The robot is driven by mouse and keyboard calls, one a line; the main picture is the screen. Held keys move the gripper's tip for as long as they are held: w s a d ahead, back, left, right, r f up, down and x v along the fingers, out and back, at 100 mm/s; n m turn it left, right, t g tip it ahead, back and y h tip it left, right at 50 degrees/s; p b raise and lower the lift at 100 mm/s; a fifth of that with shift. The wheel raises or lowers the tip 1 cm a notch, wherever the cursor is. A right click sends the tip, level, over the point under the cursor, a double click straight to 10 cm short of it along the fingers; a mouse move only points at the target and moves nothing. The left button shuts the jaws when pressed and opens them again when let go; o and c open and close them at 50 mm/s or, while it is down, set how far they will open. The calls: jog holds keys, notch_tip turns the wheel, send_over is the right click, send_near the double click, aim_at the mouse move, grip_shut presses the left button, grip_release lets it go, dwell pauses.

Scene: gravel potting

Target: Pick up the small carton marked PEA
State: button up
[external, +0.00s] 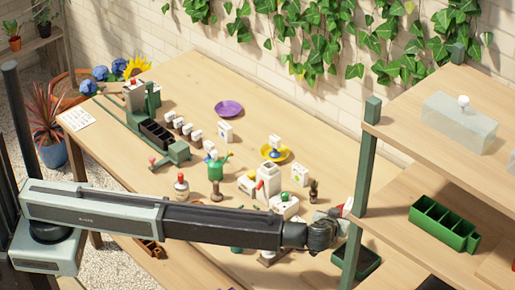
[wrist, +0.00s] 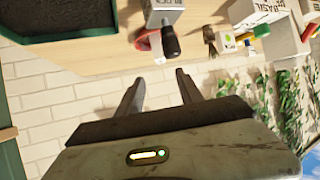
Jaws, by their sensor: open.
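My gripper (wrist: 159,76) is open and empty in the wrist view, its two dark fingers apart. In the external view my gripper (external: 345,210) is at the table's right side, close to the shelf post. Several small white cartons stand on the table, among them one (external: 225,132) near the middle and one (external: 300,175) towards the right. Their print is too small to read in the external view, so I cannot tell which is marked PEA. A carton marked BASIL (wrist: 258,10) shows at the top of the wrist view.
A green shelf post (external: 364,180) stands close to my gripper. A dark tray (wrist: 58,15) is at the wrist view's top left. A dark-handled thing (wrist: 170,42) lies beyond the fingers. A yellow dish (external: 287,157) and a purple dish (external: 229,108) are on the table.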

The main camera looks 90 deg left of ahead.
jog(key=shift+o, duration=1.2)
